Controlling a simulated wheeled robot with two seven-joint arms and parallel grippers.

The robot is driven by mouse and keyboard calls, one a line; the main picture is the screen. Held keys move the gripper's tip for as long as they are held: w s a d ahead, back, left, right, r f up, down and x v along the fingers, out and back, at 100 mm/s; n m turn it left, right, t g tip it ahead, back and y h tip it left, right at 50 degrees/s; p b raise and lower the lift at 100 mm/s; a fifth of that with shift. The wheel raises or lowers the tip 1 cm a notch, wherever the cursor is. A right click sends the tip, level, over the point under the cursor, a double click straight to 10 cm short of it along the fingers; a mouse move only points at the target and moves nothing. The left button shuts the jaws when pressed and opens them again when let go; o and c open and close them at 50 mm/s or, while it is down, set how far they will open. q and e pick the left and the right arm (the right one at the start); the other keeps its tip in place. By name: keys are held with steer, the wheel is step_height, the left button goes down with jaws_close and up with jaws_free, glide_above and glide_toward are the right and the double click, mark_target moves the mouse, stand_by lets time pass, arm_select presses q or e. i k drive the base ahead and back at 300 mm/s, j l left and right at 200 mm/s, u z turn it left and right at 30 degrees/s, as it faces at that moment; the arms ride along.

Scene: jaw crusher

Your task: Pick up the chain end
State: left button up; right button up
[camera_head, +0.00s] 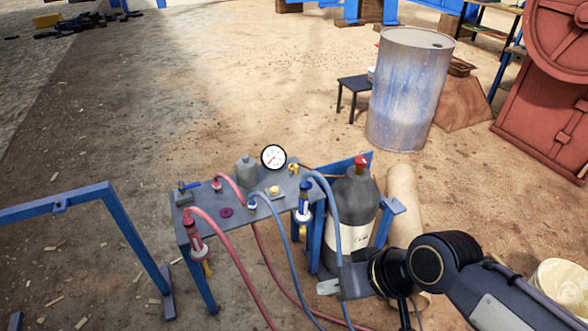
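I cannot make out a chain end in this view. A dark heap (75,24) lies on the ground at the far upper left, too small to tell what it is. My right arm comes in from the lower right, and its gripper (332,287) is in front of the lower part of a grey gas cylinder (356,205). Its fingers are small and partly hidden, so I cannot tell whether they are open. I see nothing clearly held in it. My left gripper is not in view.
A grey-topped blue stand (232,225) carries a gauge (273,157) and red and blue hoses that hang in front. A blue frame (120,220) stands at left. A worn drum (410,90), a small black stool (354,85) and red machinery (550,110) stand behind. The sandy middle ground is clear.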

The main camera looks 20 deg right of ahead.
mark_target(295, 167)
steer(key=i+l+u, duration=0.1)
steer(key=i+l, duration=0.25)
steer(key=i+l+u, duration=0.15)
steer(key=i+l, duration=0.2)
steer(key=i+l+u, duration=0.1)
steer(key=i+l, duration=0.2)
steer(key=l, duration=0.2)
steer(key=i+l+u, duration=0.1)
steer(key=i+l, duration=0.2)
steer(key=l, duration=0.2)
